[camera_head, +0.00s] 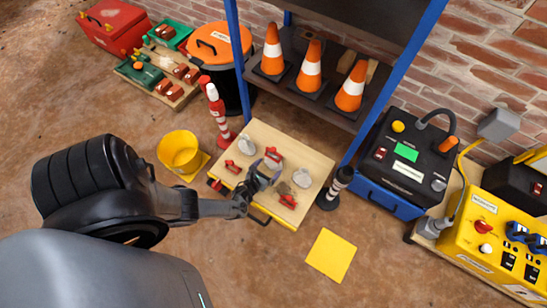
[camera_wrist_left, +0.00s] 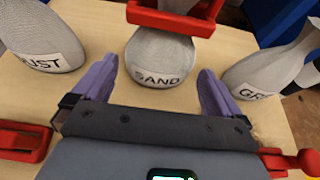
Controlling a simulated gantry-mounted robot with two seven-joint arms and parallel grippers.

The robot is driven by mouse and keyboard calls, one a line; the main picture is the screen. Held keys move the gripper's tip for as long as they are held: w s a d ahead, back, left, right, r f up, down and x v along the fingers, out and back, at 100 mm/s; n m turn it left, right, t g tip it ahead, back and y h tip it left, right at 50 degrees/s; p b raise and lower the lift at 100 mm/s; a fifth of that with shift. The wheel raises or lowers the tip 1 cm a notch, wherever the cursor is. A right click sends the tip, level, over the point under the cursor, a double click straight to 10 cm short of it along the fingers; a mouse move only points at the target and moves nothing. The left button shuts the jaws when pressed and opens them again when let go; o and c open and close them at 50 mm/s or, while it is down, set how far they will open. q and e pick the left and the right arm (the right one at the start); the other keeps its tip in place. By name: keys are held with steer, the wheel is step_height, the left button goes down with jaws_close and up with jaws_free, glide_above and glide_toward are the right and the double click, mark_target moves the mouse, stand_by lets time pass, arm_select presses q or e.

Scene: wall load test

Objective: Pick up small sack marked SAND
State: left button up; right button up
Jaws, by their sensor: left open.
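The small grey sack marked SAND (camera_wrist_left: 158,62) stands on a light wooden board (camera_wrist_left: 245,45), with a red clamp-like frame (camera_wrist_left: 178,18) at its top in the left wrist view. My left gripper (camera_wrist_left: 158,80) is open, its two purple fingers on either side of the sack's lower part. I cannot tell whether they touch it. In the head view my left gripper (camera_head: 264,171) is over the middle of the board (camera_head: 312,158) and largely hides the sack. My right gripper is not in view.
A sack reading UST (camera_wrist_left: 40,45) is to the left, and one starting GR (camera_wrist_left: 265,75) to the right. Red clamps (camera_head: 288,201) lie on the board. A yellow bucket (camera_head: 179,152), a striped post (camera_head: 337,187) and a shelf with cones (camera_head: 311,68) stand around it.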

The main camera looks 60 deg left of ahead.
mark_target(270, 166)
arm_select(q)
steer(key=shift+w+a+f, duration=0.2)
steer(key=shift+w+a, duration=0.05)
steer(key=shift+w, duration=0.25)
steer(key=shift+w+a+f+b, duration=0.25)
steer(key=shift+f+b, duration=0.2)
steer(key=shift+b, duration=0.3)
steer(key=b+x, duration=0.2)
steer(key=x, duration=0.1)
steer(key=shift+d+f, duration=0.1)
steer(key=shift+f, duration=0.05)
steer(key=shift+w+a+b, duration=0.25)
steer(key=shift+w+b, duration=0.1)
steer(key=shift+w, duration=0.15)
steer(key=shift+s, duration=0.1)
steer(key=shift+s+d, duration=0.1)
steer(key=c, duration=1.2)
steer(key=shift+o, duration=0.2)
